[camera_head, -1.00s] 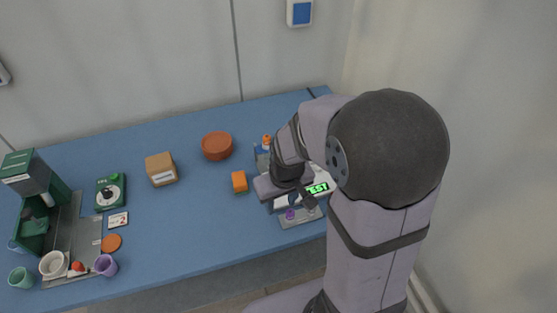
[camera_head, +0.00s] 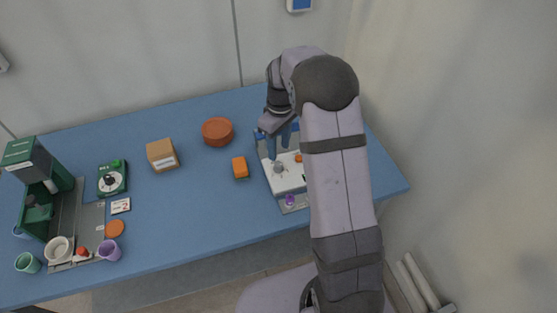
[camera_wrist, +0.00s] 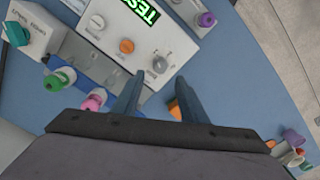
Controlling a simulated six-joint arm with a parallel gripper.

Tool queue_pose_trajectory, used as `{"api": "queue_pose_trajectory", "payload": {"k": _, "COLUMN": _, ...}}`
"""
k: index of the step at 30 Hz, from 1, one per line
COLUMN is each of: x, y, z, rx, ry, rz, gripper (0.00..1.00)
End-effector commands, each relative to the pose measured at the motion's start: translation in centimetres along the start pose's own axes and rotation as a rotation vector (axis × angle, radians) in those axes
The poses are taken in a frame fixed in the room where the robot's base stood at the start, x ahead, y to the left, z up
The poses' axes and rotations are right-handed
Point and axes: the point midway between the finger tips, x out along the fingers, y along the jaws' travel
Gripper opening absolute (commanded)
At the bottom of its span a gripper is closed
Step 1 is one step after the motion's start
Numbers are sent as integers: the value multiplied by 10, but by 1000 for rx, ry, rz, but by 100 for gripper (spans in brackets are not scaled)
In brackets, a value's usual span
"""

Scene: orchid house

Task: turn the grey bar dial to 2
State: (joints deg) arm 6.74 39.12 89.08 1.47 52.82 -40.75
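A light instrument panel (camera_head: 289,179) sits at the right of the table; my arm hides part of it. Its grey dial (camera_wrist: 160,65) lies just beyond and between my fingertips in the wrist view; it also shows in the head view (camera_head: 278,168). I cannot read its setting. An orange knob (camera_wrist: 126,45) and a white knob (camera_wrist: 97,22) sit on the same panel. My gripper (camera_wrist: 160,76) is open and empty, its two blue-grey fingers apart. In the head view my gripper (camera_head: 280,138) is over the panel's back edge.
A purple knob (camera_wrist: 206,19) is at the panel's front. An orange block (camera_head: 240,167) and a terracotta bowl (camera_head: 217,131) stand left of it. A small card with a 2 (camera_head: 120,206) lies near a green dial box (camera_head: 111,179).

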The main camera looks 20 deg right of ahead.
Motion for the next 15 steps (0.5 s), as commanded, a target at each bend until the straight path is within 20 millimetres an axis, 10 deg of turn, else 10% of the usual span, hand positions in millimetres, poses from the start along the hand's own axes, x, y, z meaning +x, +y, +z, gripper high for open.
{"api": "queue_pose_trajectory", "payload": {"k": 15, "x": 56, "y": -1, "z": 0, "rx": 1, "ry": -2, "rz": -1, "gripper": 39}}
